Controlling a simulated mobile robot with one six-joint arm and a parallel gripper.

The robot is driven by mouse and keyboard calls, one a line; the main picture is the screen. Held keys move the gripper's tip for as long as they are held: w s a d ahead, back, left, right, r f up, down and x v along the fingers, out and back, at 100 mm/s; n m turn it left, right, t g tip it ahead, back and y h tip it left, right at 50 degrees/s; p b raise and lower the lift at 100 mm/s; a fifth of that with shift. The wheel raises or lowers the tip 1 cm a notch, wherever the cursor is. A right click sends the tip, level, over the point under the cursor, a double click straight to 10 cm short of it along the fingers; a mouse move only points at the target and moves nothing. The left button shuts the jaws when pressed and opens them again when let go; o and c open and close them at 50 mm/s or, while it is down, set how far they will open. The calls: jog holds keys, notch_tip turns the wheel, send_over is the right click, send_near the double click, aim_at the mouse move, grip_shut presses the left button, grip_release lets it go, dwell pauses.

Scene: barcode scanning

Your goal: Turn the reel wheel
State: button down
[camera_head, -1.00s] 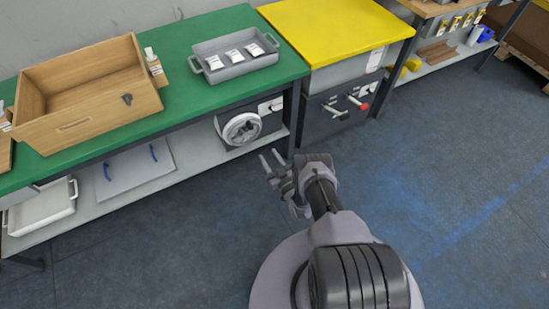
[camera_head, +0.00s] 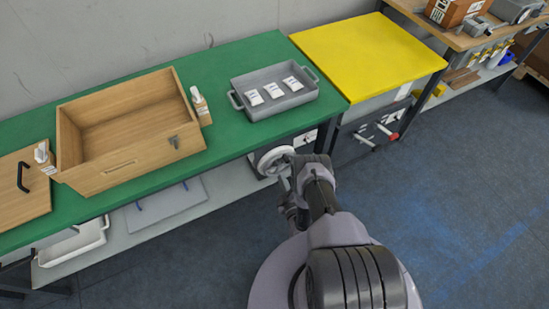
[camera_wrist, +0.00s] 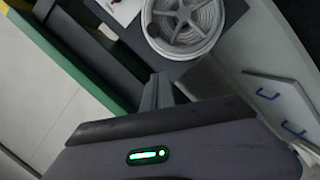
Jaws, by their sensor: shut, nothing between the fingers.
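The reel wheel (camera_head: 273,160) is a pale round wheel on the front of a dark box under the green bench. My arm partly covers it in the head view. In the wrist view the reel wheel (camera_wrist: 183,22) shows spokes, a hub and a coiled pale line, and is cut off at the top. My gripper (camera_head: 284,184) is just in front of and below the wheel in the head view. In the wrist view my gripper (camera_wrist: 163,90) is shut and empty, with its tips below the wheel's rim. Contact cannot be told.
The green bench (camera_head: 225,75) holds an open wooden box (camera_head: 105,178) and a grey tray (camera_head: 240,103) with white packets. A yellow-topped cabinet (camera_head: 370,55) with knobs stands to the right. A lower shelf (camera_head: 215,185) runs under the bench. The floor at right is clear.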

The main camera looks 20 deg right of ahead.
jog(key=w+d+f+b, duration=0.3)
jog(key=w+d+b, duration=0.2)
jog(key=w+b, duration=0.2)
jog(key=shift+w+f, duration=0.2)
jog(key=shift+w, duration=0.2)
